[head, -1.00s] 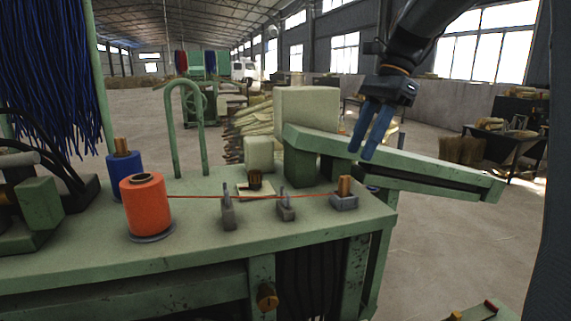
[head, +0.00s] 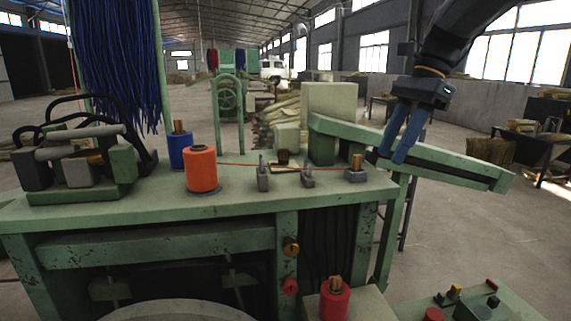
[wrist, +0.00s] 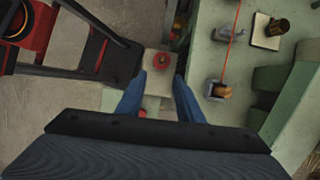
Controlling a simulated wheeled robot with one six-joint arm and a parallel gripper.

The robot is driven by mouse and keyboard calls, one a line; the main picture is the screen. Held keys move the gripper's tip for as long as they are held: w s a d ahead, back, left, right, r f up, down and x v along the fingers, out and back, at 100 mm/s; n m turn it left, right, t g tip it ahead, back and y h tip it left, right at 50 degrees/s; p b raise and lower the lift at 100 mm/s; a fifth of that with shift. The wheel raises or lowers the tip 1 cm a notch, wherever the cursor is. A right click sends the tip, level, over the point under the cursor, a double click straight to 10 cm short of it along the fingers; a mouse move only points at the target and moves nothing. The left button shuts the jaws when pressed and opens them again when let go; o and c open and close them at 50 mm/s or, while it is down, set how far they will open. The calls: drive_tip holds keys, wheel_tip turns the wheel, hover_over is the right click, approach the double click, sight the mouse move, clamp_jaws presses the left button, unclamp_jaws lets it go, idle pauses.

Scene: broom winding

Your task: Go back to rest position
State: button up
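My gripper (head: 391,155) hangs at the right in the head view, its two blue fingers pointing down, parted and with nothing between them. It appears in front of the green slanted beam beside the bench. In the wrist view the fingertips (wrist: 159,78) are apart, and a red spool (wrist: 160,60) on a pale block shows beyond them, clear of them. The same red spool (head: 334,299) stands at the bottom of the head view. An orange spool (head: 202,169) sits on the green bench (head: 130,212), its thread running right through small guides.
A blue spool (head: 180,147) stands behind the orange one. Blue bristles (head: 118,60) hang at the left above a clamp machine (head: 80,165). The slanted green beam (head: 450,163) extends right. A control panel (head: 470,302) is at the lower right. Open floor lies beyond the beam.

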drive_tip(key=s+a+f+n+h+b, duration=0.1)
drive_tip(key=s+f+n, duration=0.3)
drive_tip(key=f, duration=0.8)
drive_tip(key=s+a+f+n+t+h+b, duration=0.1)
drive_tip(key=s+f+n+b, duration=0.3)
drive_tip(key=f, duration=0.8)
drive_tip(key=s+a+f+n+t+h+b, duration=0.1)
drive_tip(key=s+f+n, duration=0.4)
drive_tip(key=f, duration=0.7)
drive_tip(key=shift+a+f+n+h+b, duration=0.4)
drive_tip(key=shift+n+h+b, duration=0.3)
drive_tip(key=shift+n+b, duration=0.45)
drive_tip(key=shift+s, duration=0.1)
